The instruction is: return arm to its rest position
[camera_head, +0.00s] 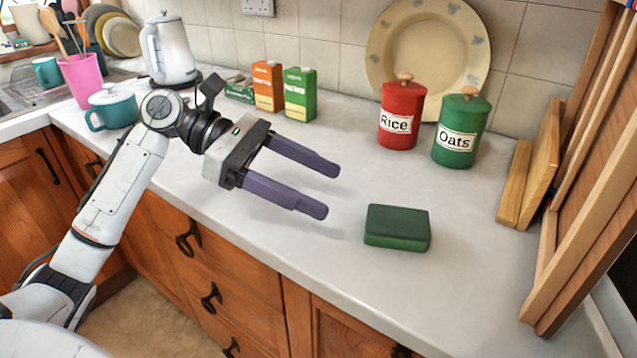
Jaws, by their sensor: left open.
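My left arm reaches in from the left over the counter. Its gripper (328,190) has two purple fingers spread apart with nothing between them. The fingers point right, above the worktop. A dark green sponge-like block (397,228) lies on the counter to the right of the fingertips, apart from them. My right gripper is not in view.
The pale counter (350,280) is clear around the block. Behind stand orange (267,86) and green (300,93) cartons, a red Rice canister (401,112), a green Oats canister (461,128) and a plate (427,45). A teal pot (111,108) and white kettle (168,50) stand left; wooden boards (541,165) lean right.

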